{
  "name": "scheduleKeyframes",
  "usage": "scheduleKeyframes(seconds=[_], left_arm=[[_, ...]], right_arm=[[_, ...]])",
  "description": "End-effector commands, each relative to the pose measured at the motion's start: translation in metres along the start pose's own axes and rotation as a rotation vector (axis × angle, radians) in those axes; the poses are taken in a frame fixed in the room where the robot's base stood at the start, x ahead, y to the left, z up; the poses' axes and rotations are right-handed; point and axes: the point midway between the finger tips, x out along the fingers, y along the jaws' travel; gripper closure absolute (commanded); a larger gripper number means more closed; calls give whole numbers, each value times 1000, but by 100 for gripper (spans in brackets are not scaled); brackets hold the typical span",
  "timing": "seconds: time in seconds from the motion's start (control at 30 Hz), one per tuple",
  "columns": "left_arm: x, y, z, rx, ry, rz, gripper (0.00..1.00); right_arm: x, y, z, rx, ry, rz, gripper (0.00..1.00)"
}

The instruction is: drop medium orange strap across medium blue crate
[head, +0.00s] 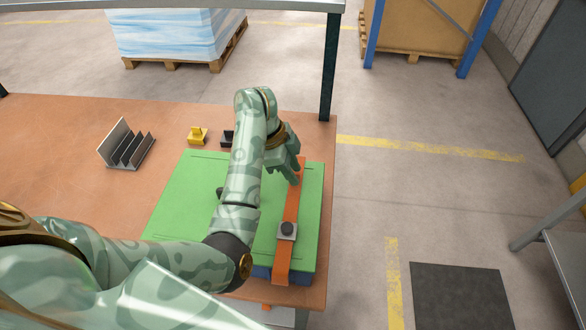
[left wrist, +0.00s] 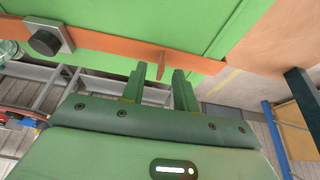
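The medium orange strap (head: 291,208) lies across the right part of a green panel or lid, with a grey buckle and dark knob (head: 287,230) near its front end. The blue crate (head: 262,272) shows only as a blue side under the green top (head: 190,190); the strap's near end hangs over that front edge. My left gripper (head: 291,174) is at the strap's far part. My right gripper is out of view.
The brown table (head: 60,150) bears a grey slotted rack (head: 126,147), a yellow block (head: 197,136) and a black block (head: 227,138) behind the crate. A dark post (head: 329,70) stands at the table's far right corner.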

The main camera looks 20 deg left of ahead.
Motion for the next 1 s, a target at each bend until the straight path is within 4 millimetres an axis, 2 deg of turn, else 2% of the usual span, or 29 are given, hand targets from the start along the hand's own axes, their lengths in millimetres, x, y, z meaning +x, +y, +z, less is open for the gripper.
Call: scheduleKeyframes(seconds=[0.17, 0.27, 0.4, 0.5, 0.7, 1.0], left_arm=[[-37, -1, -1, -1, -2, -6, 70], [-67, -1, -2, -1, -4, -7, 70], [-111, 0, -4, 0, -3, -5, 70], [-131, 0, -4, 0, -2, -3, 70], [-155, 0, -2, 1, -2, -3, 70], [-159, 0, 0, 0, 0, -1, 70]], right_arm=[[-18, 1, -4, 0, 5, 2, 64], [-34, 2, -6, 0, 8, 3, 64], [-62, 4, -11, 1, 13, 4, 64], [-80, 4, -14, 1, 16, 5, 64], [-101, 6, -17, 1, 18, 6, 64], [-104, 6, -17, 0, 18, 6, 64]])
